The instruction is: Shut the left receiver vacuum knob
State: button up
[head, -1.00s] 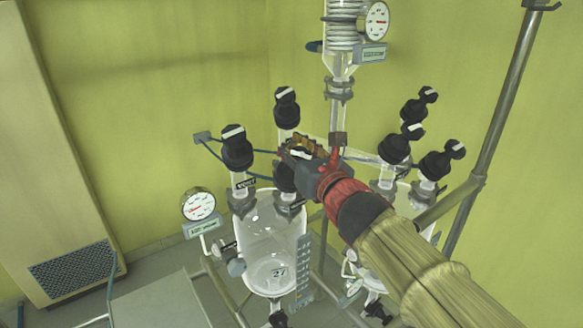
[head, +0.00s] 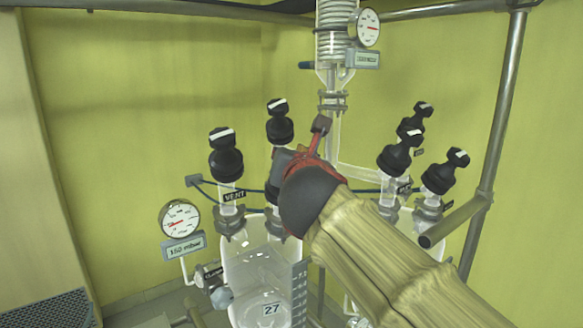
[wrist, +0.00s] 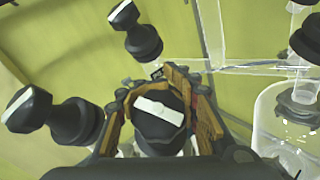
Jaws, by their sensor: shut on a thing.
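The left receiver (head: 250,262) is a clear glass vessel marked 27, with black knobs on its top necks. My gripper (wrist: 160,104) is shut around a black knob with a white bar (wrist: 158,110) in the wrist view, one brown-padded finger on each side. The bar lies nearly crosswise, tilted slightly down to the right. In the head view my gripper (head: 287,165) hides this knob, and its label cannot be read. The knob at the neck labelled VENT (head: 226,156) stands free at the left, and another black knob (head: 280,124) stands behind.
A gauge (head: 180,219) above a 150 mbar display (head: 184,247) is at the left. The glass condenser column (head: 334,60) rises close behind my gripper. Several black knobs (head: 438,172) stand on the right vessel, near a metal frame post (head: 500,110).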

jog(key=shift+f+m+h, duration=0.1)
jog(key=shift+m+h, duration=0.8)
jog(key=m+g+h+p, duration=0.1)
jog(key=d+m+g+h+p, duration=0.1)
jog(key=m, duration=0.1)
jog(key=shift+s+h, duration=0.1)
jog(key=shift+h, duration=0.3)
jog(key=s+m+g+h+p, duration=0.1)
jog(key=m+g+p, duration=0.3)
jog(key=p, duration=0.6)
jog(key=s+d+f+m+g+h+p, duration=0.1)
jog(key=m+g+p, duration=0.4)
jog(key=p, duration=0.5)
jog(key=s+d+f+m+g+h+p, duration=0.1)
jog(key=m+g+p, duration=0.4)
jog(key=p, duration=0.5)
jog(key=shift+s+f+m+h, duration=0.25)
jog(key=shift+s+m+h, duration=0.25)
jog(key=shift+s+m, duration=0.1)
jog(key=shift+f, duration=0.1)
jog(key=o, duration=1.5)
jog(key=shift+f, duration=0.1)
jog(key=shift+c, duration=0.2)
